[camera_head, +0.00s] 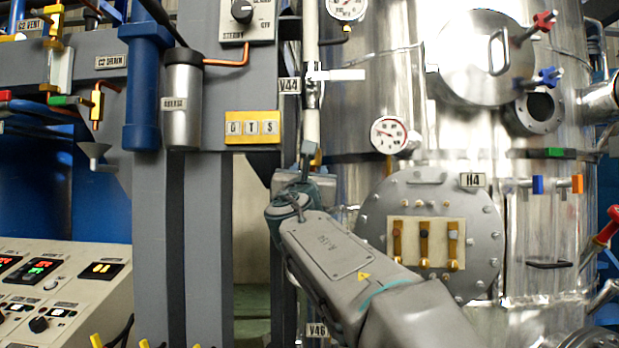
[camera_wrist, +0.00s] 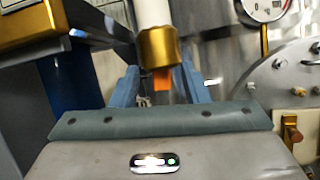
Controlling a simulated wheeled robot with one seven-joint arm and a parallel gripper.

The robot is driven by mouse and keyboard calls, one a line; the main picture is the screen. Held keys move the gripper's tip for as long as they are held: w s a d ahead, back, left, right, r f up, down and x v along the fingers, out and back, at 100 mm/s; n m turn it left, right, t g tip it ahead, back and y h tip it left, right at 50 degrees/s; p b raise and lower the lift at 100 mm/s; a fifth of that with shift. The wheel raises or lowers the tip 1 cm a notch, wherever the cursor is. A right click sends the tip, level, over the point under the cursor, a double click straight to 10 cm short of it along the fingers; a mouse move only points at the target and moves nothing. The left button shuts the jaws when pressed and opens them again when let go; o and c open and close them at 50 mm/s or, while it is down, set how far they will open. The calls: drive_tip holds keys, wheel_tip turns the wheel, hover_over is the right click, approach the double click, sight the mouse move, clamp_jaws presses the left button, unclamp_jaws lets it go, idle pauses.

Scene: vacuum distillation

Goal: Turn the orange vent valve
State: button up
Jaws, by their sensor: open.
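An orange piece (camera_wrist: 162,80) hangs below a brass fitting (camera_wrist: 157,47) at the lower end of a white pipe (camera_wrist: 153,12) in the wrist view. My gripper (camera_wrist: 160,77) is open, with one blue finger on each side of the orange piece. I cannot tell whether either finger touches it. In the head view my gripper (camera_head: 308,152) points up at the lower end of the white pipe (camera_head: 311,122), and the orange piece is hidden there. Another orange handle (camera_head: 577,184) sits on the tank at the far right.
The shiny metal tank (camera_head: 400,80) stands right of my arm, with a round bolted flange (camera_head: 375,215) close by. A white lever (camera_head: 340,75) sticks out above my gripper.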

drive_tip(key=b+v, duration=0.3)
drive_tip(key=v, duration=0.6)
drive_tip(key=shift+s, duration=0.2)
drive_tip(key=shift+f, duration=0.1)
drive_tip(key=s+d+f+m+g+h, duration=0.1)
drive_tip(key=d+f+m+g, duration=0.2)
drive_tip(key=d+f+m, duration=0.45)
drive_tip(key=s+d+f+m+g+h, duration=0.1)
drive_tip(key=d+f+m+g, duration=0.25)
drive_tip(key=f, duration=0.75)
drive_tip(key=s+d+f+m+g+h, duration=0.1)
drive_tip(key=s+d+f+m+g, duration=0.1)
drive_tip(key=d+f+m+g, duration=0.5)
drive_tip(key=s+f+m+g+y, duration=0.2)
drive_tip(key=s+f+m, duration=0.6)
drive_tip(key=f, duration=0.5)
drive_tip(key=s+f+m+g+y, duration=0.3)
drive_tip(key=s+f+m, duration=0.5)
drive_tip(key=s+f, duration=0.5)
drive_tip(key=shift+s+f+g, duration=0.2)
drive_tip(key=shift+f+g, duration=0.35)
